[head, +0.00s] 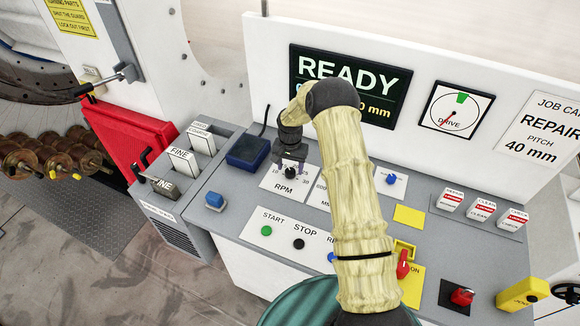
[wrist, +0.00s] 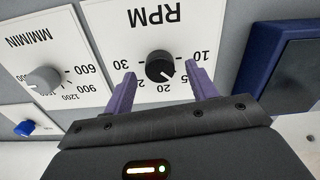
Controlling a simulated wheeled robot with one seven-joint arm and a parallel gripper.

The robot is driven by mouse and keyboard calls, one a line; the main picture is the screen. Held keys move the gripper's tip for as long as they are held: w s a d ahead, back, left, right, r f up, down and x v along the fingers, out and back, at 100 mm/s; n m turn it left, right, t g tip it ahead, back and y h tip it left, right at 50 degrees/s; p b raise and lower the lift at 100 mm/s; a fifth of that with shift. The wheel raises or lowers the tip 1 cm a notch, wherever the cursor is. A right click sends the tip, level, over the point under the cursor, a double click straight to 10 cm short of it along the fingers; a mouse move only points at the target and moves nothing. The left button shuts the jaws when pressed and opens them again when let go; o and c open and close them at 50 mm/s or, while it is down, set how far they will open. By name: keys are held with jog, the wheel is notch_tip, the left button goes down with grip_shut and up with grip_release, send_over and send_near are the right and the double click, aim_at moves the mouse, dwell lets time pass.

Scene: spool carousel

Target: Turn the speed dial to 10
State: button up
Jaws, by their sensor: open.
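The speed dial is a black round knob (wrist: 160,67) on a white RPM plate (wrist: 150,30), seen upside down in the wrist view. Numbers 10 to 30 run around it. Its pale pointer mark aims to the lower right, seemingly near 15. My gripper (wrist: 164,78) is open, with one purple finger on each side of the knob and gaps between. In the head view the RPM plate (head: 280,186) lies under my gripper (head: 289,160), and the knob there is mostly hidden.
A grey MM/MIN knob (wrist: 44,79) sits beside the RPM plate. A dark blue box (head: 248,151) stands close on the other side. START (head: 266,230) and STOP (head: 299,244) buttons lie in front. The READY screen (head: 350,82) stands behind.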

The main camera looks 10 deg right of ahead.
jog(key=shift+f, duration=1.1)
jog(key=c, duration=1)
jog(key=shift+n, duration=0.4)
jog(key=n+b, duration=0.3)
jog(key=shift+f+b, duration=0.15)
jog(key=shift+b, duration=0.25)
jog(key=n+b, duration=0.3)
jog(key=n, duration=0.2)
jog(key=shift+r, duration=0.2)
